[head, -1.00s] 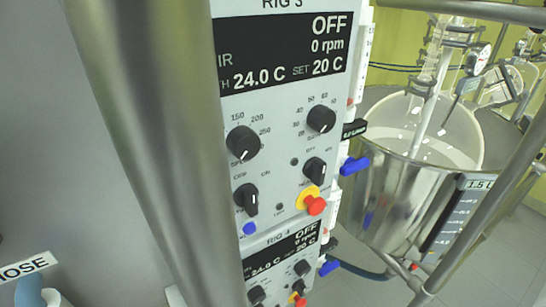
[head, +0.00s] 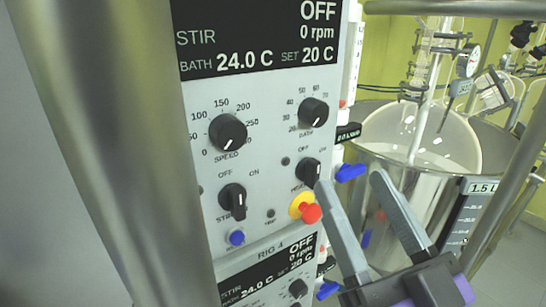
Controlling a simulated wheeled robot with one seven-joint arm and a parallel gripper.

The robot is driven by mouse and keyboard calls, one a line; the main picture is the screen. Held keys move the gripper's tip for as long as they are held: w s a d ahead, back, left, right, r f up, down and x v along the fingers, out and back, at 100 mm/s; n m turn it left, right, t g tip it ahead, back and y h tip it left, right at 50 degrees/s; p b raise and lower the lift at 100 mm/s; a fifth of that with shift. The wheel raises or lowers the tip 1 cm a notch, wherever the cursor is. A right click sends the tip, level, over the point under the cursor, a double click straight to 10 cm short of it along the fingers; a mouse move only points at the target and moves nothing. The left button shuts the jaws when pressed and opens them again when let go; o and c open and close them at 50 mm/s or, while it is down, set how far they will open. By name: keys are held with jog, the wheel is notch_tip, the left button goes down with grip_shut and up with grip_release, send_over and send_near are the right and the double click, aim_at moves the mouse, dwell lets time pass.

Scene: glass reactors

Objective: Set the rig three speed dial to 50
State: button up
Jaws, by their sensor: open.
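The rig three panel (head: 262,165) faces me behind a thick metal post. The display (head: 258,38) above reads stir OFF, 0 rpm, bath 24.0 C, set 20 C. My gripper (head: 351,180) is open and empty, at the lower right, with its two grey fingers pointing up. It is to the right of and below the speed dial, apart from it, near the panel's right edge.
The bath dial (head: 313,113), heat switch (head: 308,172), stir switch (head: 232,199) and red emergency button (head: 308,209) share the panel. The rig 4 panel (head: 268,275) is below. The metal post (head: 120,150) stands close at left; a steel vessel (head: 400,195) is at right.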

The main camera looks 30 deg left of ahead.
aim_at(235, 140)
jog(key=s+a+r+n+g+y+p, duration=0.1)
jog(key=a+n+g, duration=0.1)
jog(key=a, duration=0.2)
jog(key=s+a+r+n+g+y+p, duration=0.1)
jog(key=a+n+g, duration=0.2)
jog(key=a, duration=0.1)
jog(key=s+a+r+n+g+y, duration=0.1)
jog(key=a+r+n+g, duration=0.1)
jog(key=a+g, duration=0.1)
jog(key=shift+s+a+n+p, duration=0.3)
jog(key=shift+s+a+p, duration=0.1)
jog(key=shift+a, duration=0.4)
jog(key=shift+w+a, duration=0.2)
jog(key=shift+a, duration=0.3)
grip_shut()
